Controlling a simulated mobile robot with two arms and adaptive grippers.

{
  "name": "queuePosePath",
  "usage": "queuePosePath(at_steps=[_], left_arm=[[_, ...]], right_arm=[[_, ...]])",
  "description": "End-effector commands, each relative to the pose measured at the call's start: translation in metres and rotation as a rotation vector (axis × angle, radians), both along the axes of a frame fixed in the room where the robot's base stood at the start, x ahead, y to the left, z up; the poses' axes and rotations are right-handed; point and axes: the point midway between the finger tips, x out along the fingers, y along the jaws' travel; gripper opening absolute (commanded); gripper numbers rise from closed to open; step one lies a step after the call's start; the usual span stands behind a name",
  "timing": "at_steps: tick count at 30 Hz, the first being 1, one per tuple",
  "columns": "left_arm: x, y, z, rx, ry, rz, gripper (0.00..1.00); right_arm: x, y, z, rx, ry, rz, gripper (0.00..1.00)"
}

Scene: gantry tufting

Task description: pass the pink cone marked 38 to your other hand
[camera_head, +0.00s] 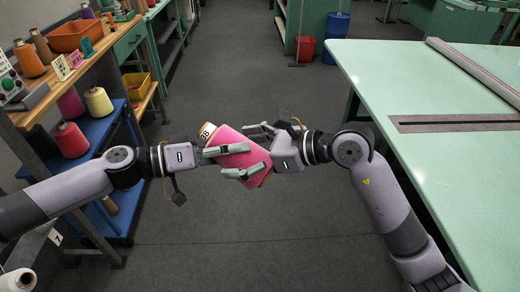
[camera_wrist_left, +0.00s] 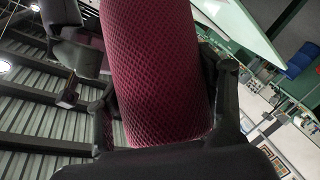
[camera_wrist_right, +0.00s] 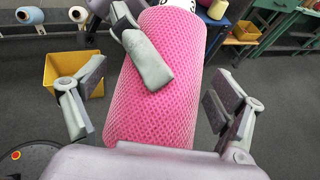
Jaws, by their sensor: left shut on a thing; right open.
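The pink cone marked 38 (camera_head: 236,142) is held tilted in mid-air between my two hands. Its pale end with the number 38 (camera_head: 207,131) points up and left. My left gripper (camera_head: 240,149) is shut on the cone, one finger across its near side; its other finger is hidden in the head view. The cone fills the middle of the left wrist view (camera_wrist_left: 155,75). My right gripper (camera_head: 251,151) is open, with its fingers spread on either side of the cone. In the right wrist view the cone (camera_wrist_right: 155,95) lies between these fingers, with gaps at both sides.
A pale green table (camera_head: 440,160) stands at right. A red bucket (camera_head: 305,49) and blue barrel (camera_head: 335,36) stand behind. The floor between is clear.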

Motion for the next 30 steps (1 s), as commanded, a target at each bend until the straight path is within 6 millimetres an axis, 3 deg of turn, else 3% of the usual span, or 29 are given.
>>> queuePosePath(at_steps=[13, 30], left_arm=[[0.0, -0.0002, 0.0009, -0.001, -0.001, 0.0, 0.14], [0.0003, -0.0002, 0.001, -0.001, -0.001, 0.0, 0.14]], right_arm=[[0.0035, 0.0085, -0.0036, 0.0, -0.001, 0.0, 0.88], [0.0028, 0.0089, -0.0034, 0.0, 0.001, 0.002, 0.5]])
